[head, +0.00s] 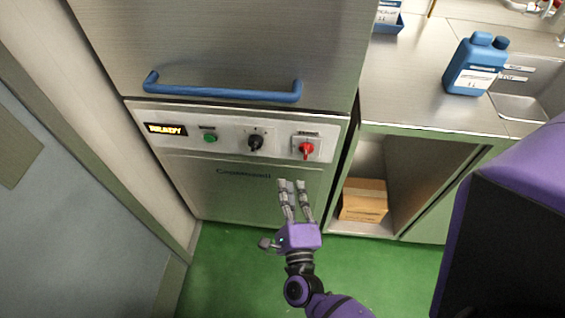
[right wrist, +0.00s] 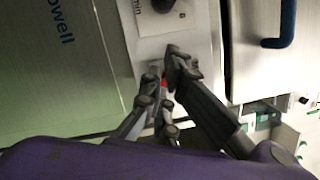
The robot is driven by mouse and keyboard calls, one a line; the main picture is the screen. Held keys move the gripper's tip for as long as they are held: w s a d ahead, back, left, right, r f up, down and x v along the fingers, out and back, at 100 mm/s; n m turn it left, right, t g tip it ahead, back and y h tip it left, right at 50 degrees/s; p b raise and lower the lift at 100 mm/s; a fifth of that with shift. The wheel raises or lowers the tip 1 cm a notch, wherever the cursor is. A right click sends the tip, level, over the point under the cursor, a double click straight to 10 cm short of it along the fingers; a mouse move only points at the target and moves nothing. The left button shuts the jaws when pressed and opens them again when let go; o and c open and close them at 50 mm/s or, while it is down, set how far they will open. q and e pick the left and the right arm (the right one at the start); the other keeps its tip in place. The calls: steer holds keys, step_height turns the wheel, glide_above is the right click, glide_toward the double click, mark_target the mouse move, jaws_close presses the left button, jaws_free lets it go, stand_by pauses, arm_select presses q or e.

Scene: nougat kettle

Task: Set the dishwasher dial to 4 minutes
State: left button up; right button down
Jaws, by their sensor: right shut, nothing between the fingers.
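The dishwasher (head: 225,60) is a steel cabinet with a pale control panel. The black dial (head: 255,142) sits mid-panel between a green button (head: 210,138) and a red rotary switch (head: 306,150) on a white plate. The dial's setting is too small to read. The dial also shows at the top of the right wrist view (right wrist: 163,5), beside the print "min". My right gripper (head: 292,183) is shut and empty, below and right of the dial, nearer the red switch. In the wrist view a bit of red shows between its fingers. My left gripper is out of view.
A blue handle bar (head: 222,93) runs across above the panel. A lit display (head: 166,129) is at the panel's left. To the right, a steel counter (head: 415,85) holds a blue bottle (head: 474,64); a cardboard box (head: 364,200) is below. The green floor is clear.

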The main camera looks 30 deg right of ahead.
mark_target(255, 144)
steer(key=p+x, duration=0.1)
steer(key=x, duration=0.8)
steer(key=shift+r+p, duration=0.2)
steer(key=shift+p, duration=0.1)
steer(key=shift+w+a+r+p, duration=0.45)
steer(key=shift+w+a, duration=0.25)
steer(key=shift+a, duration=0.15)
steer(key=shift+w+a+r, duration=0.2)
steer(key=shift+w+a, duration=0.1)
steer(key=shift+a, duration=0.4)
